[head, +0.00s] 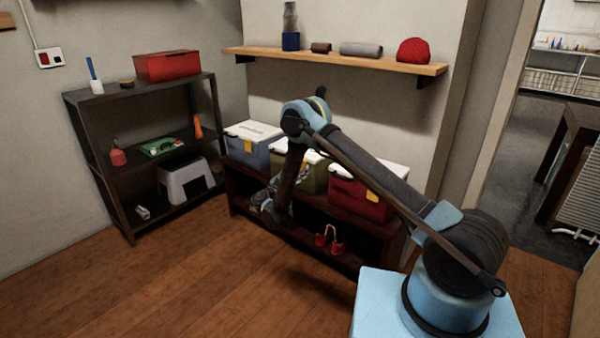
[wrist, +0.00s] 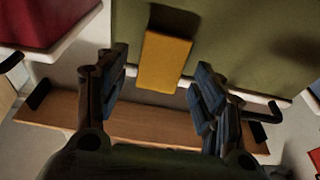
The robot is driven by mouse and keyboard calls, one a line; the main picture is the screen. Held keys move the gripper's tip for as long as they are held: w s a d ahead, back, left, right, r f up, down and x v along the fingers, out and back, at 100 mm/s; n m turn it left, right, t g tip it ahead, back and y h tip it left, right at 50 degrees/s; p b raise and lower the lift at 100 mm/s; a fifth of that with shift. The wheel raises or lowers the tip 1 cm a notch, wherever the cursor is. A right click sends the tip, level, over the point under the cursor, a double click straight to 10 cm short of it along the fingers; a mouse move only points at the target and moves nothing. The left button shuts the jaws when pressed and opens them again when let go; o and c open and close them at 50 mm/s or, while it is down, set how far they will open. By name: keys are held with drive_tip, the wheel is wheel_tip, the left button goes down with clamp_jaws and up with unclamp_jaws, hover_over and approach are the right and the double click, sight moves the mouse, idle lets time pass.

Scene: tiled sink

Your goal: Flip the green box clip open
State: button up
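The green box (head: 314,178) stands between a blue-grey box and a red box on a low dark shelf, partly hidden by my arm in the head view. In the wrist view its green front (wrist: 225,40) fills the top, with a yellow clip (wrist: 163,62) on it and a pale lid rim below the clip in the picture. The clip looks closed against the front. My gripper (wrist: 157,75) is open and empty, with one finger on each side of the clip in the picture; I see no contact. In the head view my gripper (head: 268,207) hangs before the boxes.
The blue-grey box (head: 255,155) and the red box (head: 362,202) flank the green one closely. A wooden wall shelf (head: 335,60) with several items runs above. A dark rack (head: 130,205) stands left. The wooden floor in front is clear.

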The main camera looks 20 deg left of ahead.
drive_tip(key=v, duration=1.2)
drive_tip(key=shift+f, duration=0.1)
